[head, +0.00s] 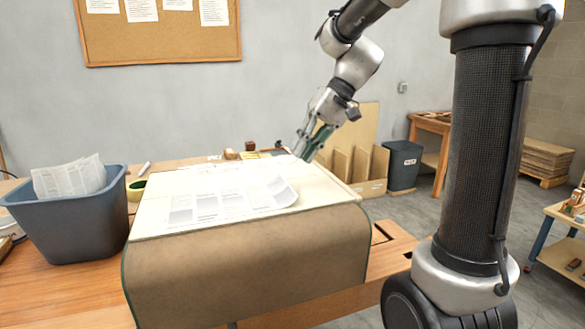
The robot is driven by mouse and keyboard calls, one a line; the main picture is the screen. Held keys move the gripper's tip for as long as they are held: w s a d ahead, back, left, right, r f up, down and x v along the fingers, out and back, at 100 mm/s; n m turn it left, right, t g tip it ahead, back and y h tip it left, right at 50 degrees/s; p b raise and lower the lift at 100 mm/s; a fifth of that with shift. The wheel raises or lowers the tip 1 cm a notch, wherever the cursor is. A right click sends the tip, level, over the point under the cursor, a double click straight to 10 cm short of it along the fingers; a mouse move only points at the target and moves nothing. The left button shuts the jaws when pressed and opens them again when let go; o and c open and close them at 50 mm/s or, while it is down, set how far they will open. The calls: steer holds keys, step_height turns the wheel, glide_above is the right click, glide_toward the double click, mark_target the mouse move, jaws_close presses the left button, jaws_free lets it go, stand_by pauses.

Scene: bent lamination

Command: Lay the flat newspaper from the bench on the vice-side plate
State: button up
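A flat newspaper (225,200) with printed grey columns lies on the pale top plate (330,187) of a large block on the bench (85,308). Its right edge curls up a little. Its far part is washed out against the pale surface, so the far edge is hard to make out. My gripper (299,155) points down at the far right of the plate, beyond the curled edge. Its fingertips are small here, and I cannot tell whether they are open, shut or touching the plate or paper. I cannot make out the vice clearly.
The block has a curved brown front (250,265). A blue-grey bin (75,225) holding papers (70,178) stands at the left, near a green tape roll (137,189). Small wooden items (250,147) lie behind the plate. A dark bin (403,165) and wooden rack (358,165) stand farther back.

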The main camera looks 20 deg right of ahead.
steer(key=v, duration=0.5)
steer(key=s+d+f+t+h, duration=0.2)
steer(key=s+d+f+h, duration=0.1)
steer(key=s, duration=0.6)
steer(key=s+d+f+t+h, duration=0.2)
steer(key=s+d+f, duration=0.3)
steer(key=s, duration=0.5)
steer(key=shift+h, duration=0.9)
steer(key=shift+f, duration=0.1)
